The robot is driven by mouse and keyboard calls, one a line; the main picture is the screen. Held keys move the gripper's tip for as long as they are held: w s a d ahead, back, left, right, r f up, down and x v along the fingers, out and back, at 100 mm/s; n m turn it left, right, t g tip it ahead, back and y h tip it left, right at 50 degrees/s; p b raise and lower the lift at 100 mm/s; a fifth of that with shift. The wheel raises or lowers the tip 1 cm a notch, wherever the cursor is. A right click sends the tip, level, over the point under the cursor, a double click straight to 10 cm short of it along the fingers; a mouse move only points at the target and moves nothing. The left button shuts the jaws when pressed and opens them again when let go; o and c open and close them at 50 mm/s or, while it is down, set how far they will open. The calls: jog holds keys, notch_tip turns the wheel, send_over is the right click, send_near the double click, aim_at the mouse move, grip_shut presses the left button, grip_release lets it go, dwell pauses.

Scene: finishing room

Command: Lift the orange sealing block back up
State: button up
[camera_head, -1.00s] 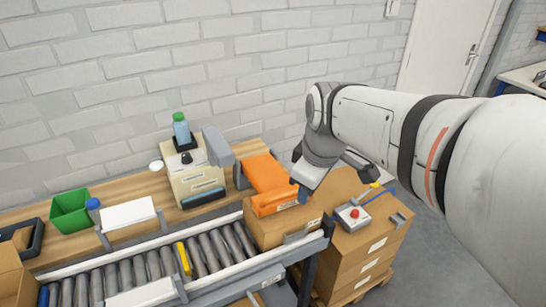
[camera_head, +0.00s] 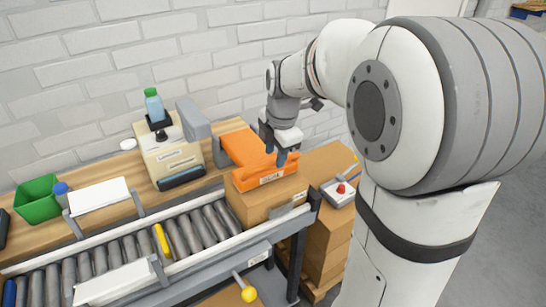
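The orange sealing block (camera_head: 255,160) lies across the top of a cardboard box (camera_head: 262,202) at the right end of the roller conveyor. It extends back toward the wooden bench. My gripper (camera_head: 281,158) points down over the block's right front part. Its dark fingertips are at or just above the orange surface; I cannot tell whether they touch it. The gap between the fingers is too small to judge, so I cannot tell whether it is open or shut.
A beige machine (camera_head: 170,150) with a blue-green bottle (camera_head: 154,105) stands left of the block. A green bin (camera_head: 37,200) is on the bench. Stacked boxes (camera_head: 322,240) with a red-button control box (camera_head: 340,191) stand at the right. The conveyor rollers (camera_head: 190,232) left of the box are bare.

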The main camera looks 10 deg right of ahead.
jog(key=shift+w+f, duration=0.2)
jog(key=shift+f, duration=0.9)
jog(key=shift+c, duration=0.2)
grip_shut()
jog(key=shift+a, duration=0.15)
